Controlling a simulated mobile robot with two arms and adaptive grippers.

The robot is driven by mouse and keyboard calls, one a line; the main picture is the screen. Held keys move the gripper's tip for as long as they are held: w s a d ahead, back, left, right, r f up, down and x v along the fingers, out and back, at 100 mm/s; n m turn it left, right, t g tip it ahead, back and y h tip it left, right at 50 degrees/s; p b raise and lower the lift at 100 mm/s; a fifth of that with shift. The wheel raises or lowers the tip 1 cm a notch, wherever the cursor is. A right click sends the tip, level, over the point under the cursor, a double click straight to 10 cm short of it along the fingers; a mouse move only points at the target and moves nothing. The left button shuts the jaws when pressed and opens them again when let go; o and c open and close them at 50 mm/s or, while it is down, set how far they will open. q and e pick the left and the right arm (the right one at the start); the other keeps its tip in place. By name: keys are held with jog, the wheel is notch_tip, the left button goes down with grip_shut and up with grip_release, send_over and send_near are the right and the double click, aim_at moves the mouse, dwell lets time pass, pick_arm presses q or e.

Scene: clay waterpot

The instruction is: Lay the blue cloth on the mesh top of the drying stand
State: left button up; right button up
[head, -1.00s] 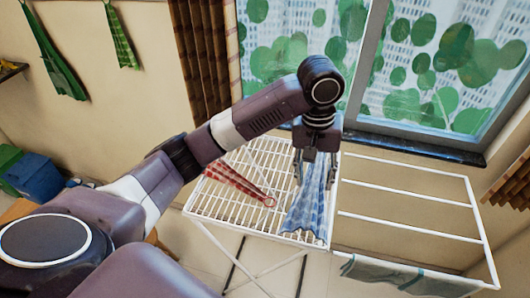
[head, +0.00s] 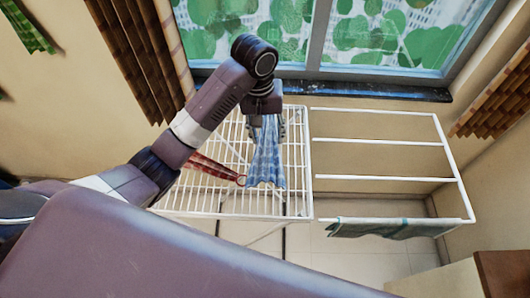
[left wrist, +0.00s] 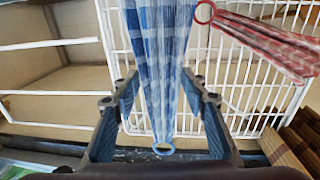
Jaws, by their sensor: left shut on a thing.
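The blue checked cloth (head: 267,165) hangs from my left gripper (head: 266,130) in the head view, narrow at the top and wider below. In the left wrist view the cloth (left wrist: 162,60) runs between the two fingers of the left gripper (left wrist: 160,100), with its blue ring near the palm. The gripper is shut on it. The white mesh top of the drying stand (head: 297,150) lies beneath; whether the cloth's lower end touches it I cannot tell. My right gripper is not in view.
A red checked cloth (head: 212,170) with a ring lies on the mesh beside the blue one, partly hidden by my arm. A white rail frame (head: 380,180) extends right, with a greenish towel (head: 385,228) on its front bar. The window (head: 350,35) is behind.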

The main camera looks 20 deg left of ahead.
aim_at(267, 145)
pick_arm(q)
notch_tip(267, 145, down, 2)
jog(key=shift+s+f, duration=0.1)
jog(key=shift+w+d+f, duration=0.1)
jog(key=shift+w+f, duration=0.15)
jog(key=shift+s+f, duration=0.2)
jog(key=shift+f, duration=3.55)
jog(key=shift+f, duration=0.15)
jog(key=o, duration=1.2)
jog(key=shift+o, duration=0.3)
